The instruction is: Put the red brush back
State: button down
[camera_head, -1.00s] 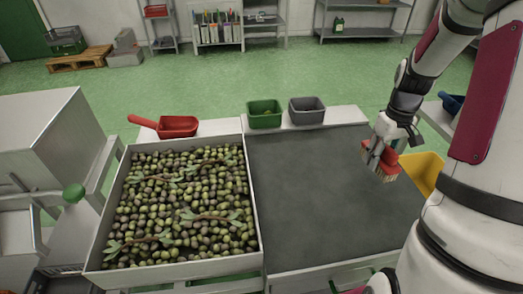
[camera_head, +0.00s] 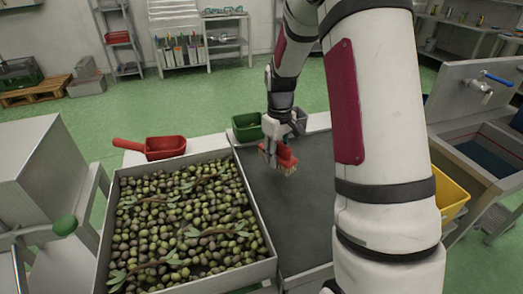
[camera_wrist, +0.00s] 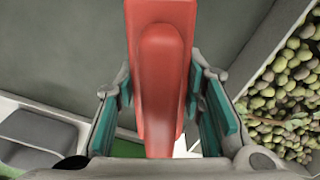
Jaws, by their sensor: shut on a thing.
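The red brush (camera_head: 280,158) is in my gripper (camera_head: 272,143), above the far part of the dark grey surface (camera_head: 290,205) in the head view. Its pale bristles point down. In the wrist view the red brush (camera_wrist: 162,70) fills the middle, between the teal-padded fingers of my gripper (camera_wrist: 165,105). The gripper is shut on the brush. My arm hides part of the dark surface and whatever lies behind it.
A tray of olives (camera_head: 265,268) with twigs stands left of the dark surface. A red scoop (camera_head: 165,147), a green bin (camera_head: 246,127) and a grey bin (camera_head: 299,119) stand along the back. A yellow bin (camera_head: 453,193) and a sink (camera_head: 490,150) are at right.

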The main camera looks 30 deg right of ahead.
jog(key=w, duration=0.6)
jog(key=w+d+f, duration=0.1)
jog(key=w, duration=0.2)
jog(key=shift+w, duration=0.2)
jog(key=shift+f, duration=1.7)
jog(key=shift+b, duration=0.3)
jog(key=shift+f, duration=0.2)
jog(key=c, duration=1.1)
grip_release()
jog(key=shift+o, duration=0.2)
jog(key=shift+r, duration=0.1)
